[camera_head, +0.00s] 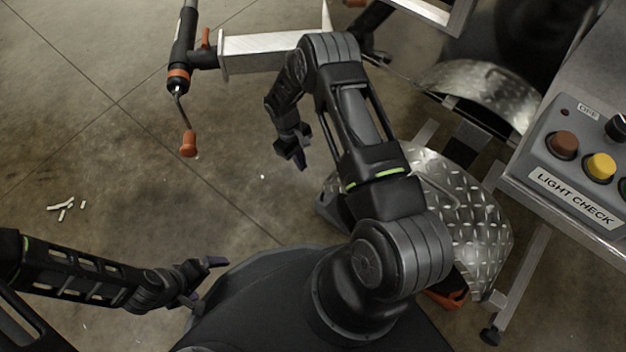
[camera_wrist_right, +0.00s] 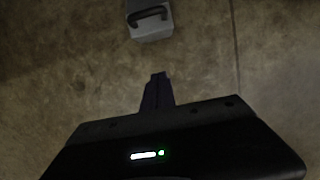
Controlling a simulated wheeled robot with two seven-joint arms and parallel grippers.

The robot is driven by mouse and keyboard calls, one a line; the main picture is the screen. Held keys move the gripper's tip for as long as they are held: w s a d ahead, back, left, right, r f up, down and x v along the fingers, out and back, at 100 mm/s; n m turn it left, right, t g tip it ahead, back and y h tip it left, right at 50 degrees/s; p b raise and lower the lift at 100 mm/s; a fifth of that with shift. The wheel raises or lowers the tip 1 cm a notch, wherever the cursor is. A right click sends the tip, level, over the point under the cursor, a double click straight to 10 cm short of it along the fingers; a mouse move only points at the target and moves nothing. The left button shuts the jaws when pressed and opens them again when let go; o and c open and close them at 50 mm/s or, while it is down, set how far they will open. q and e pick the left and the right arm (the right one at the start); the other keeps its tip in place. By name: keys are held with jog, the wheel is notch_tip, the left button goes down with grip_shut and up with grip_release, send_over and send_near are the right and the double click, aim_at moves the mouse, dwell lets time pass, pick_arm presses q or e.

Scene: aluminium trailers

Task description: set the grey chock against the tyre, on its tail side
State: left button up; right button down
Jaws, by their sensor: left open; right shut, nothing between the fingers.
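A grey block with a dark handle, which looks like the grey chock (camera_wrist_right: 152,22), lies on the floor at the top of the right wrist view, ahead of my fingertips and apart from them. In the head view I cannot pick it out clearly. My right gripper (camera_head: 293,152) is shut and empty above the floor, left of the near tread-plate fender (camera_head: 470,215); its fingers also show in the right wrist view (camera_wrist_right: 158,88). The tyre under that fender is mostly hidden by the fender and my right arm. My left gripper (camera_head: 205,280) is open and empty at lower left.
An orange piece (camera_head: 446,299) sits under the fender's near edge. A light-check panel (camera_head: 580,165) stands at right. A jack with an orange-handled crank (camera_head: 188,143) hangs by the drawbar (camera_head: 270,50). White bits (camera_head: 67,208) lie on open floor at left.

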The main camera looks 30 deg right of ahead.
aim_at(326, 195)
jog(key=b+x, duration=0.3)
jog(key=x, duration=0.6)
jog(key=shift+s+f+b, duration=0.1)
jog(key=shift+f+b, duration=0.25)
jog(key=shift+b, duration=0.05)
jog(key=s, duration=0.1)
jog(key=s+d, duration=0.1)
jog(key=s, duration=0.1)
jog(key=shift+f, duration=0.15)
jog(key=shift+s, duration=0.45)
jog(key=shift+d, duration=0.1)
jog(key=s, duration=0.1)
jog(key=s+p, duration=0.1)
jog(key=s, duration=0.1)
jog(key=shift+s+d+r, duration=0.1)
jog(key=shift+d+r, duration=0.1)
jog(key=shift+d, duration=0.2)
jog(key=shift+s+d+f, duration=0.1)
jog(key=shift+s+f, duration=0.05)
